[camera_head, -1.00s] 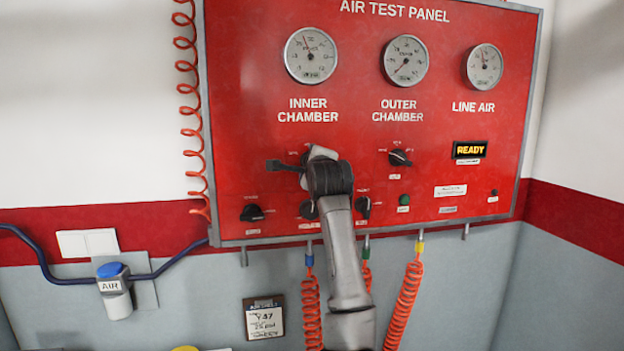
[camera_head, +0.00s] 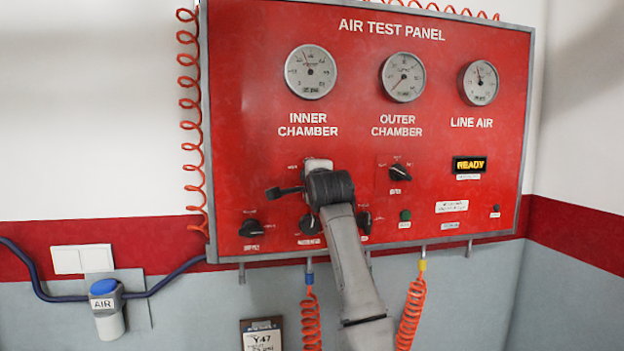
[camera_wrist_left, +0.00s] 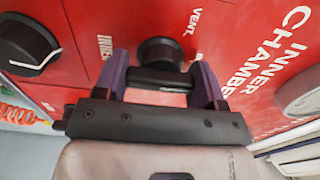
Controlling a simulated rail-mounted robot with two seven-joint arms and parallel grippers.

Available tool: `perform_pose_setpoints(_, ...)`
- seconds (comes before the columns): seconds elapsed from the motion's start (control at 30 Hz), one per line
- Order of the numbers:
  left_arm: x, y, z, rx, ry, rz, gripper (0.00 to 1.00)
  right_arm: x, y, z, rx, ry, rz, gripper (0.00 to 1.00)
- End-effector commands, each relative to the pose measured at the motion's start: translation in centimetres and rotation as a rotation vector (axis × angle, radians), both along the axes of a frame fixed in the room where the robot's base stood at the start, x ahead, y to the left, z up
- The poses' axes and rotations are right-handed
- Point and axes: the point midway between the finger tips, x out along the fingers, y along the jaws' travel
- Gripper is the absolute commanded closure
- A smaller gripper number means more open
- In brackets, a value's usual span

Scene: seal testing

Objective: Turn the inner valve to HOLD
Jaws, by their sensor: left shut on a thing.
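The inner valve is a round black knob (camera_wrist_left: 160,55) on the red panel, between the purple fingers of my left gripper (camera_wrist_left: 165,76) in the left wrist view. The fingers are shut on it, one on each side. A "VENT" label shows beside the knob; which way its pointer faces, and any HOLD mark, I cannot make out. In the head view my left gripper (camera_head: 316,172) covers the inner valve, below the "INNER CHAMBER" gauge (camera_head: 310,72). My right gripper is not in view.
The outer valve (camera_head: 400,172) sits to the right of my gripper. Lower knobs (camera_head: 251,228) (camera_head: 310,224) are close below it. Coiled orange hoses (camera_head: 411,312) hang below the panel. A blue-topped air valve (camera_head: 104,300) is at lower left.

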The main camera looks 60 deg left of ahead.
Motion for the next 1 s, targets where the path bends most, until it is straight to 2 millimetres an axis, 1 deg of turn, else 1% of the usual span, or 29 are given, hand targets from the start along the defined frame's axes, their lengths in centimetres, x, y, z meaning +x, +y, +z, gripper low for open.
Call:
perform_pose_setpoints(0.17,-0.1,0.0,0.1,0.001,-0.001,0.002,0.6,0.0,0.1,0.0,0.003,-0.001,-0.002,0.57)
perform_pose_setpoints(0.2,-0.1,0.0,0.1,0.001,-0.001,0.002,0.34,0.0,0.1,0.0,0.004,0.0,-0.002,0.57)
perform_pose_setpoints(0.4,-0.1,0.0,0.0,0.0,0.0,0.001,0.15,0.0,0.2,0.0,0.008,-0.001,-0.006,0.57)
perform_pose_setpoints(0.47,-0.1,0.0,0.0,0.0,0.0,0.001,0.11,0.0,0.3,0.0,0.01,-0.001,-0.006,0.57)
perform_pose_setpoints(0.67,0.0,0.0,0.0,0.0,0.001,0.001,0.11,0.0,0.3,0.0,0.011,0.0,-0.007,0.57)
perform_pose_setpoints(0.77,-0.1,-0.3,-0.1,0.001,0.0,0.0,0.11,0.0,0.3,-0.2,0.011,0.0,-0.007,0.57)
perform_pose_setpoints(0.87,-0.4,-1.3,-0.2,0.0,-0.002,-0.001,0.11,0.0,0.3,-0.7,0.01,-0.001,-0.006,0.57)
perform_pose_setpoints(1.0,-1.3,-3.7,-0.3,0.001,-0.004,-0.001,0.11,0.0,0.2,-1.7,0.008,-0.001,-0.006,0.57)
